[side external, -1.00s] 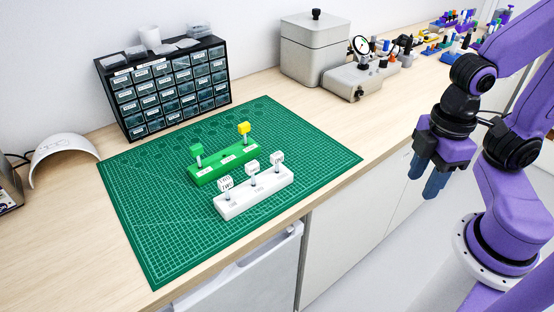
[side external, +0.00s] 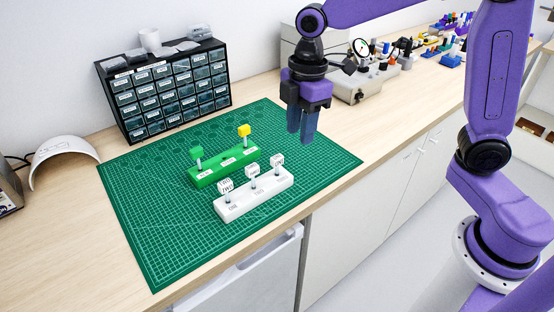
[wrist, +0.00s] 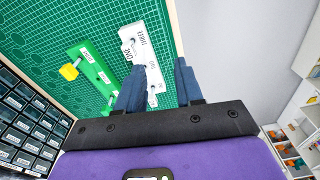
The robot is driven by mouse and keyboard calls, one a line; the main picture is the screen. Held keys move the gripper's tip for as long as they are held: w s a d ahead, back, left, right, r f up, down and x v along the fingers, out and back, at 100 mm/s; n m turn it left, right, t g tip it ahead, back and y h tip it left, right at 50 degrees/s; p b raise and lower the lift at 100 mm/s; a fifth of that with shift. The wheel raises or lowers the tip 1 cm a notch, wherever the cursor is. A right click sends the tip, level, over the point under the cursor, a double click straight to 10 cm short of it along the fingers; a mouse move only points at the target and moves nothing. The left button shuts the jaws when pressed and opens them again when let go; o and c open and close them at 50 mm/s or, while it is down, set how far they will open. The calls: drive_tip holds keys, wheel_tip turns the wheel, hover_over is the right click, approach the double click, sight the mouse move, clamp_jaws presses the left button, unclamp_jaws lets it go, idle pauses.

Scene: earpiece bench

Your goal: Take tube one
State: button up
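A white rack (side external: 262,196) lies on the green cutting mat and holds three tubes with white cube tops: a left one (side external: 226,186), a middle one (side external: 253,168) and a right one (side external: 277,160). The cubes bear dark lettering; it is too small to tell surely which is tube one. The rack also shows in the wrist view (wrist: 155,68), its near end partly behind a finger. My gripper (side external: 301,124) hangs above the mat's right part, to the right of and higher than the rack. Its blue fingers (wrist: 161,88) are apart with nothing held between them.
A green rack (side external: 222,168) behind the white one holds a green-topped tube (side external: 197,153) and a yellow-topped tube (side external: 243,131). A drawer cabinet (side external: 165,90) stands at the back left. The mat (side external: 140,215) is clear around both racks. Grey equipment (side external: 355,85) stands behind my gripper.

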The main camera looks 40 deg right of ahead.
drive_tip(key=n, duration=0.1)
hover_over(277, 156)
drive_tip(key=d, duration=0.1)
drive_tip(key=shift+a+f, duration=0.15)
drive_tip(key=shift+f, duration=1.55)
drive_tip(key=shift+a+f, duration=0.15)
drive_tip(key=shift+f, duration=1.55)
drive_tip(key=shift+a+f, duration=0.15)
drive_tip(key=shift+f, duration=1.55)
drive_tip(key=shift+c, duration=0.5)
clamp_jaws()
drive_tip(key=shift+r, duration=1.6)
drive_tip(key=shift+r, duration=2.4)
